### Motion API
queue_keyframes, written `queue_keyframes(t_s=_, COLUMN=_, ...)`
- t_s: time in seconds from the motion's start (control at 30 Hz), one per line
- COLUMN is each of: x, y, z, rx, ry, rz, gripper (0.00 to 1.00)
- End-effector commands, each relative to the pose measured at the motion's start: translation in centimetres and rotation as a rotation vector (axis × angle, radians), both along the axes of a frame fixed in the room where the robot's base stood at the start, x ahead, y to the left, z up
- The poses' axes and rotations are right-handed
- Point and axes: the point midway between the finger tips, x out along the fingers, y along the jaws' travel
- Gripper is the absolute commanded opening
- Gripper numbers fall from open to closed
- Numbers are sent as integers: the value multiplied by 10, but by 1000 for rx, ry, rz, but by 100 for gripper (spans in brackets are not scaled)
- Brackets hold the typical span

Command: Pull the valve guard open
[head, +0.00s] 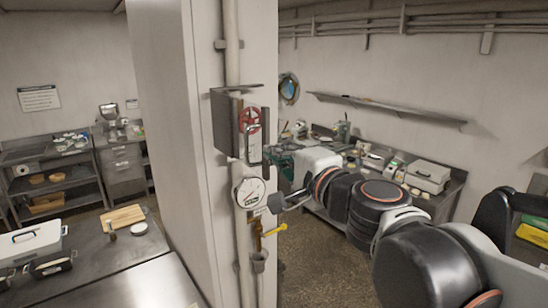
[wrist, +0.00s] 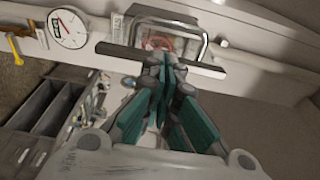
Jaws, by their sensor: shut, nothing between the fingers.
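The valve guard (head: 226,125) is a dark box on the pillar's side, with a metal loop handle (head: 250,143) on its front. A red valve wheel (head: 249,117) shows behind the guard's front. In the wrist view the loop handle (wrist: 203,47) frames the red wheel (wrist: 155,43), and a dark bar crosses below. My gripper (head: 277,158) has teal fingers and is right of the guard. In the wrist view my gripper (wrist: 165,62) is shut and empty, its tips overlapping the handle's lower area. I cannot tell whether they touch. The guard appears closed.
A round pressure gauge (head: 248,192) sits just below the guard, also seen in the wrist view (wrist: 68,28). A yellow-handled valve (head: 276,229) is lower on the pipe. A steel counter (head: 130,245) stands left of the pillar. Open floor (head: 315,260) lies right.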

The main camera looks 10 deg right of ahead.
Motion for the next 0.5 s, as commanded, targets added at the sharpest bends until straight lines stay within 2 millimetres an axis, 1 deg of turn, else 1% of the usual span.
queue_keyframes(t_s=0.03, x=3, y=-3, z=-1, rx=0, ry=0, rz=-2, gripper=0)
queue_keyframes(t_s=0.27, x=-23, y=12, z=-1, rx=0, ry=0, rz=4, gripper=0)
queue_keyframes(t_s=0.5, x=-54, y=29, z=-1, rx=-1, ry=0, rz=5, gripper=0)
